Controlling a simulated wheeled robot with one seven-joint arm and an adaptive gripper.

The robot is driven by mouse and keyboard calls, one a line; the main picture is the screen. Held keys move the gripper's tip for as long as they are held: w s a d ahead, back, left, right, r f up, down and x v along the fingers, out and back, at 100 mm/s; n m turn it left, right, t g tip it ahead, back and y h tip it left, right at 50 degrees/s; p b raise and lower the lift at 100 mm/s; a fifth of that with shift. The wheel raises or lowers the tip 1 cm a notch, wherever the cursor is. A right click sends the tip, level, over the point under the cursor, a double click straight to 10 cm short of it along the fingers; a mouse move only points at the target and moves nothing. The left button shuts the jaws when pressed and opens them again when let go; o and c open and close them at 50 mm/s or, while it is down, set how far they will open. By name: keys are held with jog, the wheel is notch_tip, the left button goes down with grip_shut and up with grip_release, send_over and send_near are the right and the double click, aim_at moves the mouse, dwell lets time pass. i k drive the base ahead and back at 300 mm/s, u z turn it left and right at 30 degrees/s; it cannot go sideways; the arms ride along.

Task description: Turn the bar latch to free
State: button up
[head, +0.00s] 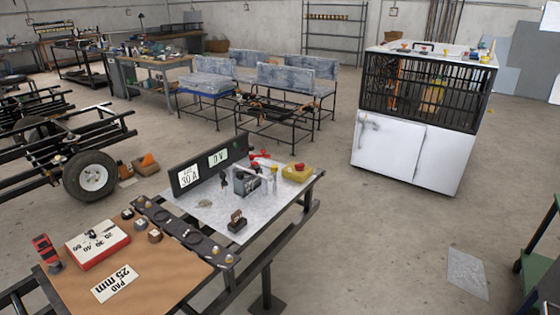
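A white cabinet (386,150) with a black mesh cage (420,97) on top stands at the right, some way off. At the upper left of its white front is a small pale handle-like fitting (368,122), which may be the bar latch. It is too small to tell which way it is turned. A narrow vertical gap divides the white front into two panels. My gripper is not in view.
A workbench (140,286) in the near foreground carries a dial box (97,243), a black display panel (209,164) and small parts. A wheeled frame (90,176) stands at left. Open floor (350,240) lies before the cabinet; a flat plate (467,273) lies there.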

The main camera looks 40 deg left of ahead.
aim_at(274, 168)
jog(key=u, duration=0.45)
jog(key=i, duration=0.65)
jog(key=u, duration=0.75)
